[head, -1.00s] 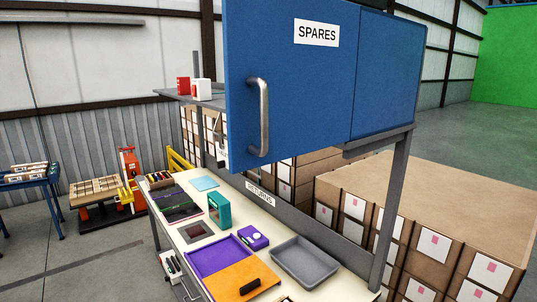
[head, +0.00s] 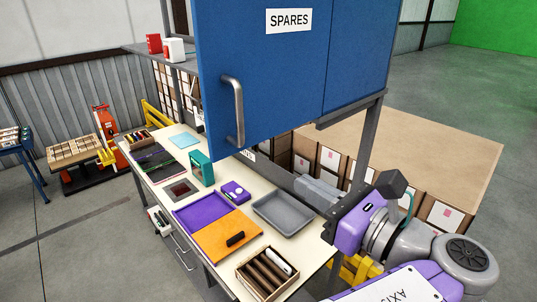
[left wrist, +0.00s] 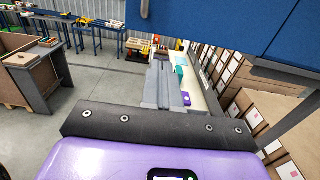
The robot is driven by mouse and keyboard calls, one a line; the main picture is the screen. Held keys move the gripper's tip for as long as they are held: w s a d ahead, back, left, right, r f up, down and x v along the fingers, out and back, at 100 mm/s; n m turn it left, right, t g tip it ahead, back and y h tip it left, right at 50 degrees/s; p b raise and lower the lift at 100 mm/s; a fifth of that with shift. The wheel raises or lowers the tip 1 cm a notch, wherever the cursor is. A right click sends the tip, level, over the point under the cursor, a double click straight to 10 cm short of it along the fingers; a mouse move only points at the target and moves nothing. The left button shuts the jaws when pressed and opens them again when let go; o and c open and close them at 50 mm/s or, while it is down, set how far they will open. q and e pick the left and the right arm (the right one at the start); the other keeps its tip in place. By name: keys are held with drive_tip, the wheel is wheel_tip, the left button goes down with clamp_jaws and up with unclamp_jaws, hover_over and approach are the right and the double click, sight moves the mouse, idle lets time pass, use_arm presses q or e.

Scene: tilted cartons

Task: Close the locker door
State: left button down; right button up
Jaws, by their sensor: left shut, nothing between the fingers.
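The blue locker door (head: 262,75), with a SPARES sign and a grey bar handle (head: 236,110), stands swung open over the bench, roughly in line with the locker side (head: 357,55). My left gripper (head: 303,183) is shut and empty, low beside the bench's right end, below the door and apart from it. In the left wrist view its closed fingers (left wrist: 164,68) point along the bench, with the blue door (left wrist: 220,22) above right and part of its handle (left wrist: 144,9) at the top edge. My right gripper is not in view.
A shelf post (head: 362,140) stands near my left gripper. Stacked cartons (head: 420,150) are behind. Open floor lies left (head: 85,240).

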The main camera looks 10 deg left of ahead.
use_arm(q)
drive_tip(key=x, duration=1.3)
drive_tip(key=shift+w+a, duration=0.25)
drive_tip(key=shift+a, duration=0.05)
